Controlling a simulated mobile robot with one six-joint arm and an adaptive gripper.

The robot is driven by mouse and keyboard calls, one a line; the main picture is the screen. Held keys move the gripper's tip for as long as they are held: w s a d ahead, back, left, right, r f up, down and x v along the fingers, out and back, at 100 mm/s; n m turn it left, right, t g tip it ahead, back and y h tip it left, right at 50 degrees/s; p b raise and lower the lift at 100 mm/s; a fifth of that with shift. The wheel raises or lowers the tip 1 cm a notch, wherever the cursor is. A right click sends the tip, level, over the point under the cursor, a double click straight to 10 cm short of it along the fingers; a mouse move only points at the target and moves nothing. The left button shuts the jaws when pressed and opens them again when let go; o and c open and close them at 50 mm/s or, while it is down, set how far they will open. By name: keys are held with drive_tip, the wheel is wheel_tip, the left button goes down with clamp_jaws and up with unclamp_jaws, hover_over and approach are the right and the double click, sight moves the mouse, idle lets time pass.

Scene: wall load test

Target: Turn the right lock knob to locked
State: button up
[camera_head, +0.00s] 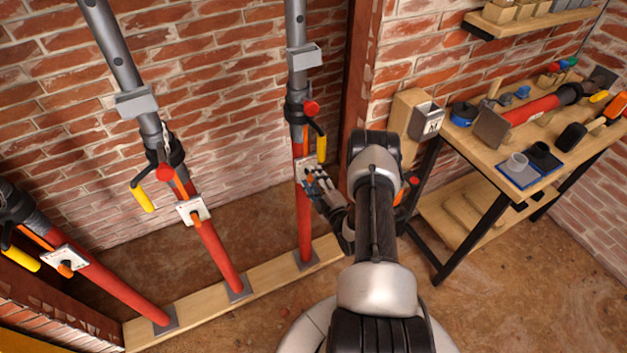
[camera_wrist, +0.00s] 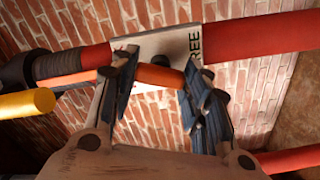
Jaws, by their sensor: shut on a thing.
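My gripper (camera_head: 318,182) is at the right red prop (camera_head: 304,222), in front of its white lock plate (camera_head: 303,163). In the wrist view, the orange right lock knob (camera_wrist: 160,75) lies between my two dark fingers, which are shut on it. The plate (camera_wrist: 160,44) behind it shows the letters "REE"; the rest of its lettering is hidden by a finger. The knob lies roughly along the prop (camera_wrist: 265,34) in this view. In the head view my fingers hide most of the knob.
Two more props with orange knobs stand to the left: the middle plate (camera_head: 194,210) and the left plate (camera_head: 65,260). A yellow-gripped lever (camera_head: 321,149) is just above my gripper. A cluttered workbench (camera_head: 482,150) stands at the right.

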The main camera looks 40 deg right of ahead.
drive_tip(key=n, duration=0.4)
drive_tip(key=shift+n+b, duration=0.3)
idle(0.5)
drive_tip(key=o, duration=1.1)
drive_tip(key=shift+c, duration=0.2)
drive_tip(key=v, duration=1.2)
